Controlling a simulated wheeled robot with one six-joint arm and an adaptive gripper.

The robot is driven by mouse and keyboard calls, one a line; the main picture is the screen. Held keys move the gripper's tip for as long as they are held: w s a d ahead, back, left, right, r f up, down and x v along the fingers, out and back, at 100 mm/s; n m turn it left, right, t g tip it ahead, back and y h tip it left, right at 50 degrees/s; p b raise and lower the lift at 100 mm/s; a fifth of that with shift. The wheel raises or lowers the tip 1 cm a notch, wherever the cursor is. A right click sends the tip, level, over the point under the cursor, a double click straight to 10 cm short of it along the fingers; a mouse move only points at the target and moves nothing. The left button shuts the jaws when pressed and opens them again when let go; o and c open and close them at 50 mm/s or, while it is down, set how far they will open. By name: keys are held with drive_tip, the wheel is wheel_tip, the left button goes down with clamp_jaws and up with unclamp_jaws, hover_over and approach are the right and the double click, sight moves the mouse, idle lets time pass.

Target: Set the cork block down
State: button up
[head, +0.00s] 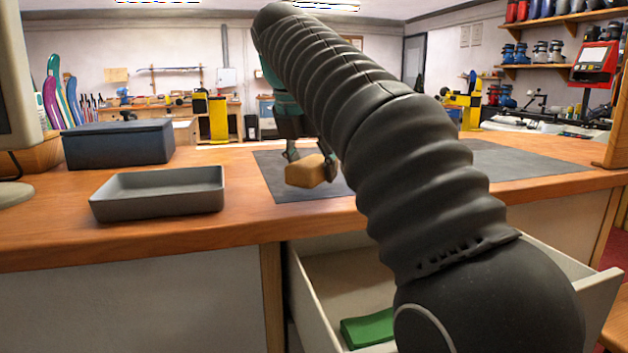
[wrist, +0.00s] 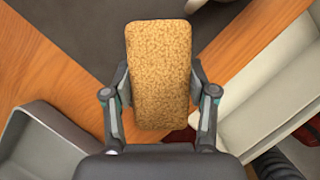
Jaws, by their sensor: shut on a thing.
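The cork block (head: 307,171) is a tan, speckled, rounded block. It also shows in the wrist view (wrist: 160,72), long side running away from my gripper. My gripper (head: 311,166) is shut on it, with a finger on each side; the fingers also show in the wrist view (wrist: 160,100). In the head view the block is over the left part of the dark grey mat (head: 480,158) on the bench. I cannot tell whether its underside touches the mat. My own arm hides the middle of the mat.
A shallow grey tray (head: 160,205) lies left of the mat, with a closed dark blue-grey box (head: 118,145) behind it. Below the bench top, an open drawer (head: 312,300) holds a green block (head: 368,329). A monitor (head: 18,90) stands at the far left.

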sight(309, 162)
drive_tip(key=shift+f, duration=1.3)
drive_tip(key=shift+f, duration=0.1)
drive_tip(key=o, duration=1.1)
drive_tip(key=shift+o, duration=0.2)
drive_tip(key=shift+v, duration=3.9)
drive_tip(key=shift+d, duration=0.1)
